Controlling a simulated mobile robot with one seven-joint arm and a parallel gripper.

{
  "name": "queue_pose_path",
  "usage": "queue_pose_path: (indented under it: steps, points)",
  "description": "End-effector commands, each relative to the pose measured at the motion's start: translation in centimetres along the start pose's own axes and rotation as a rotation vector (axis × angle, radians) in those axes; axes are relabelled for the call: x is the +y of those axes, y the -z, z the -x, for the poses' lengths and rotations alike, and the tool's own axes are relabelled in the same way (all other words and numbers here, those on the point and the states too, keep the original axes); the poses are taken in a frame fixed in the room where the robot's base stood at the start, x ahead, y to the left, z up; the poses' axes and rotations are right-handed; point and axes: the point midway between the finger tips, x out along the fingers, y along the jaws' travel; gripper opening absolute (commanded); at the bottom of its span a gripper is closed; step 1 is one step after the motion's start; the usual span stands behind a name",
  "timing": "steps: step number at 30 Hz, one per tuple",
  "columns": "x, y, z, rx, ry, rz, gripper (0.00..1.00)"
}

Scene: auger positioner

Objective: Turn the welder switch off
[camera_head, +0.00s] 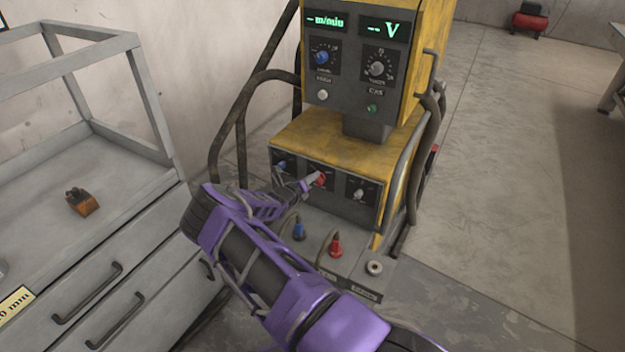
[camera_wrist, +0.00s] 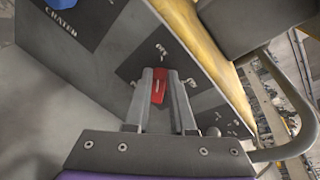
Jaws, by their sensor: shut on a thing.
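The yellow and grey welder (camera_head: 345,141) stands in the middle of the head view. Its red switch knob (camera_head: 319,180) is the middle one of three controls on the lower front panel. My gripper (camera_head: 308,183) reaches it from the lower left. In the wrist view, my gripper's two fingers (camera_wrist: 160,95) are shut on the red switch (camera_wrist: 159,86), one on each side of it. An "OFF" label (camera_wrist: 161,49) shows just above the switch. The fingers partly hide the switch and its other markings.
A blue knob (camera_head: 281,165) is left of the switch and a grey knob (camera_head: 360,192) is right of it. Blue (camera_head: 298,231) and red (camera_head: 336,247) cable plugs stick out below. A grey drawer cabinet (camera_head: 95,250) stands at left. Open floor (camera_head: 520,170) lies at right.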

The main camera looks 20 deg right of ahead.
Motion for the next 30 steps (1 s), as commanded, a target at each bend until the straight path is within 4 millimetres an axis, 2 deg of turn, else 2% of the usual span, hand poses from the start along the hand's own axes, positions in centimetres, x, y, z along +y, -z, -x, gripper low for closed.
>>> queue_pose_path:
  steps: [9,23,24,28,30]
  points:
    - [0.25,-0.11,-0.02,0.015,0.016,0.084,0.00]
    - [0.25,-0.11,-0.03,0.017,0.018,0.095,0.00]
    - [0.25,-0.11,-0.03,0.017,0.018,0.095,0.29]
    - [0.25,-0.10,-0.03,0.017,0.018,0.094,0.52]
    - [0.24,-0.09,-0.03,0.017,0.018,0.094,0.52]
